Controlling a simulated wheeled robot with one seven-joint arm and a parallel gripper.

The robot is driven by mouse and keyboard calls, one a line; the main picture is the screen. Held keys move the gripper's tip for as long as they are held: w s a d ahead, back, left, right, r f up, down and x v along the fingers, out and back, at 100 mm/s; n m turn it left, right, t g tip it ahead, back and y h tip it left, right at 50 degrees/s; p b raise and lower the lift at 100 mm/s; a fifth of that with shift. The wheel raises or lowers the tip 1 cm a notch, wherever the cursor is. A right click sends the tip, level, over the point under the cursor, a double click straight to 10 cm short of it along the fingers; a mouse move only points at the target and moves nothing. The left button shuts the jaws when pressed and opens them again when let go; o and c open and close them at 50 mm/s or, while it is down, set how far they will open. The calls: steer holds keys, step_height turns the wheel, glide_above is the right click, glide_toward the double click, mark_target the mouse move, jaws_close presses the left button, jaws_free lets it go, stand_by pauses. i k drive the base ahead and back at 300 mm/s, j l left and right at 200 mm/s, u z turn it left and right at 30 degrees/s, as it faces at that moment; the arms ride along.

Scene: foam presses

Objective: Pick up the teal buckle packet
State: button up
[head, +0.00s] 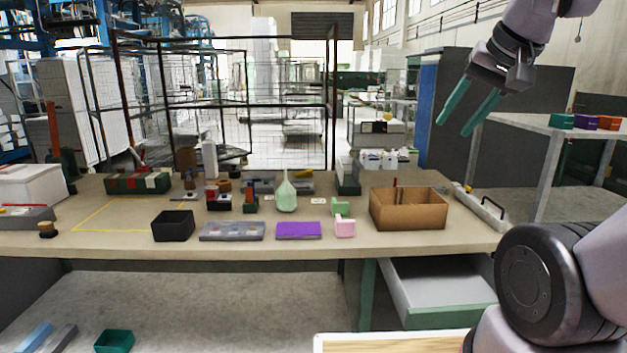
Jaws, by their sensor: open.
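A small teal block-like item (560,121), which looks like the teal buckle packet, sits on the grey side table (520,123) at the right. It is at the left end of a short row, beside a purple item (585,122) and an orange one (608,122). It is too small to make out any label or buckle. My gripper (453,128) is raised at the upper right, with its two green fingers spread apart and pointing down to the left. It is empty and, in the picture, left of the teal item and apart from it.
The long workbench (390,245) holds a cardboard box (408,210), a black bin (173,226), a purple flat piece (299,230), a pink holder (345,228) and a green bottle (286,195). A drawer (440,300) stands open below. A teal bin (113,342) is at the lower left.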

mark_target(558, 120)
steer(key=z, duration=0.85)
